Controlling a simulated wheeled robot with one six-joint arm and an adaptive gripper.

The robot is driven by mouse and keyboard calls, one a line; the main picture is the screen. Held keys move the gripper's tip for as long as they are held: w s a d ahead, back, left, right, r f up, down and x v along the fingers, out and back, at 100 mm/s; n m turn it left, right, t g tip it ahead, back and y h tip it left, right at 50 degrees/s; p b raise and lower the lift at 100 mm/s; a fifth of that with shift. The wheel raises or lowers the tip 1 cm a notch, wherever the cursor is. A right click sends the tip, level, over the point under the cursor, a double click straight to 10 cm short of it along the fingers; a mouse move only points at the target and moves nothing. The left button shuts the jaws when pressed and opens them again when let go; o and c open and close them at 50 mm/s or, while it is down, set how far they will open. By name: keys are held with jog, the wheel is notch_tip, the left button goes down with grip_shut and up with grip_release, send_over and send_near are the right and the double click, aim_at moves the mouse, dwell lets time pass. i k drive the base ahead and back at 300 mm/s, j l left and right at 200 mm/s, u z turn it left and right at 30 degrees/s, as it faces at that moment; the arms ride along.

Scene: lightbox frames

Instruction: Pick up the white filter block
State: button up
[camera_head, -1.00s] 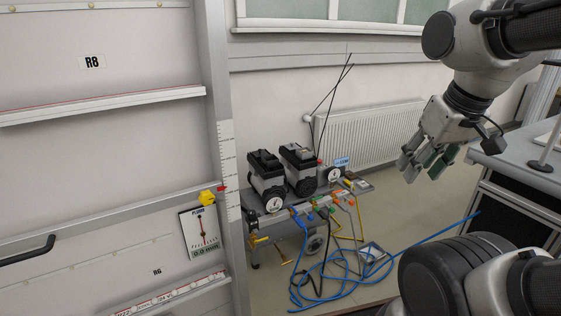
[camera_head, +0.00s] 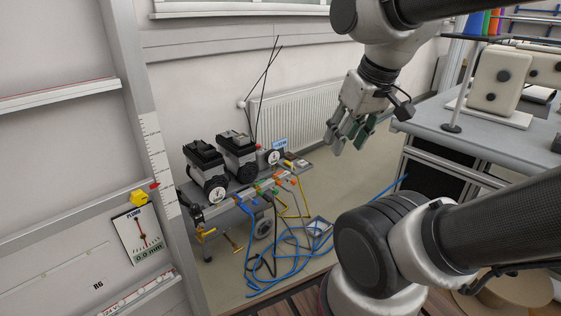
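A cream-white block (camera_head: 497,80) with dark round spots on its face stands upright on a white base plate on the grey bench (camera_head: 475,135) at the right. I cannot tell for sure that it is the filter block. My gripper (camera_head: 349,138) hangs in the air left of the bench, well apart from the block, with its fingers pointing down. The fingers are spread and nothing shows between them.
A thin upright rod on a dark foot (camera_head: 451,128) stands on the bench left of the block. A second pale block (camera_head: 543,68) is behind it. A low cart (camera_head: 222,207) with two black-grey devices and blue hoses on the floor is at the left.

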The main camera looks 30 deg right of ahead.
aim_at(303, 163)
jog(key=i+l+z, duration=0.15)
jog(key=i+l, duration=0.15)
jog(key=i+l+z, duration=0.1)
jog(key=i+l, duration=0.15)
jog(key=i, duration=0.3)
jog(key=i+l+z, duration=0.15)
jog(key=i, duration=0.3)
jog(key=i+l+z, duration=0.1)
jog(key=i+l, duration=0.15)
jog(key=i, duration=0.2)
jog(key=i+l+z, duration=0.15)
jog(key=i, duration=0.3)
